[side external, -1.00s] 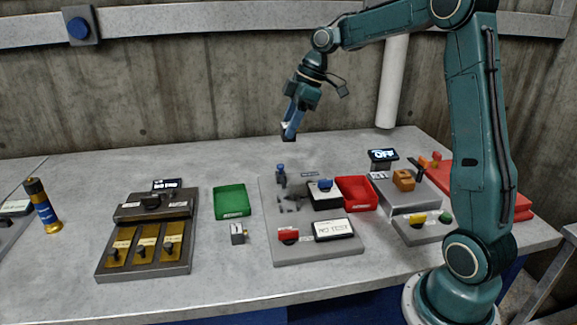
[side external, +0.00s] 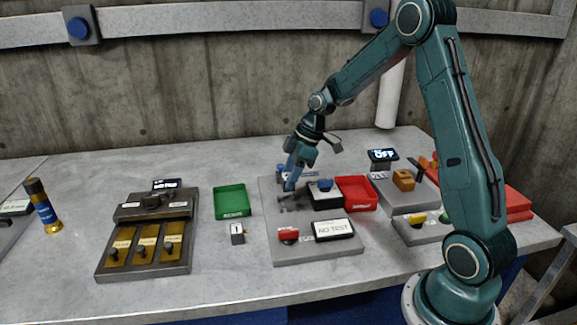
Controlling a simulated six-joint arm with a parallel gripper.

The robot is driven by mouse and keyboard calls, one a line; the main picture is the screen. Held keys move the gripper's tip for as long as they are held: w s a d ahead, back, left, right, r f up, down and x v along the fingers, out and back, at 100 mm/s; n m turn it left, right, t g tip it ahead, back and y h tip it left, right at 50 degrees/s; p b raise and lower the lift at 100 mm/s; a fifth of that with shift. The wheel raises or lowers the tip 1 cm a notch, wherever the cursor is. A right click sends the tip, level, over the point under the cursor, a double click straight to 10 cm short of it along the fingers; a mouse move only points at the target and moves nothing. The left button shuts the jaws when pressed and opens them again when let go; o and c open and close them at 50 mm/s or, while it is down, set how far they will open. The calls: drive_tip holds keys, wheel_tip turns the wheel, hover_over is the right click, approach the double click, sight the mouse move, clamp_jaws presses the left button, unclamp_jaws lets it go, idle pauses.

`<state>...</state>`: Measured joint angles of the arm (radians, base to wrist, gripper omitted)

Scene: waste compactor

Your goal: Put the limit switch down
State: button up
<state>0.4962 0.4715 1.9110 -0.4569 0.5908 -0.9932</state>
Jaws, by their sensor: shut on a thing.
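My gripper (side external: 289,187) is low over the back left part of the grey test board (side external: 315,248), next to a small blue-topped post. It is shut on the limit switch, a small dark and light piece at the fingertips that is mostly hidden by the fingers. I cannot tell whether the switch touches the board. Another small grey box-shaped switch (side external: 237,233) stands on the table left of the board.
A green bin (side external: 232,201) is left of the board and a red bin (side external: 357,193) is at its right. A display reading NO TEST (side external: 333,230) and a red button (side external: 288,235) are at the board's front. A brass-panelled box (side external: 147,235) stands left. Bare table lies in front.

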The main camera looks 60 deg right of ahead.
drive_tip(key=shift+f, duration=2.8)
drive_tip(key=shift+f, duration=0.15)
drive_tip(key=o, duration=1)
drive_tip(key=v, duration=1.2)
drive_tip(key=shift+r, duration=0.2)
